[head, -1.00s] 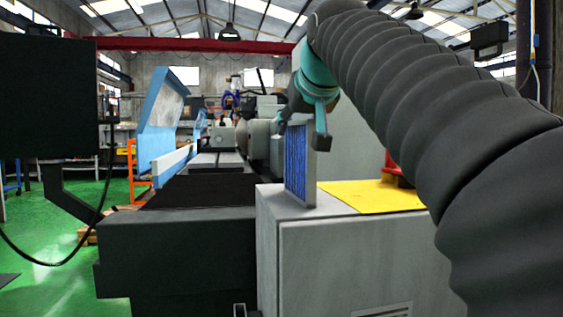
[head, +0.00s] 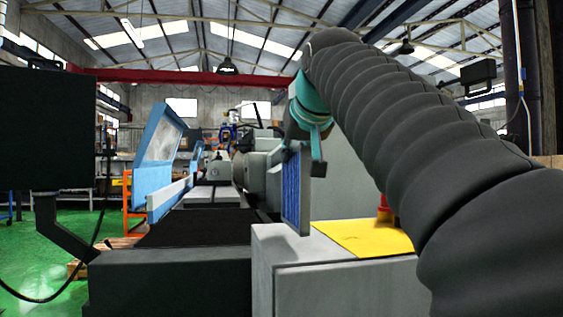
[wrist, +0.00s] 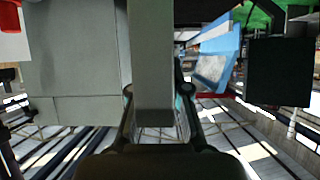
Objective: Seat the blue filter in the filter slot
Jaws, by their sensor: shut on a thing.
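The blue filter (head: 291,190) is an upright panel with blue pleats and a grey frame. My gripper (head: 312,158) is shut on its upper part in the head view. The filter's lower edge shows against the top of the grey cabinet (head: 330,285), near its left edge; I cannot tell whether it touches. In the wrist view a grey bar, apparently the filter's frame (wrist: 154,60), stands between the fingers of my gripper (wrist: 157,92). I cannot make out the filter slot in either view.
A yellow sheet (head: 362,238) lies on the cabinet top, with a red object (head: 385,210) behind it. The dark machine bed (head: 195,228) and blue guard (head: 155,165) are at left. A dark box (head: 48,130) hangs at far left. My arm fills the right side.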

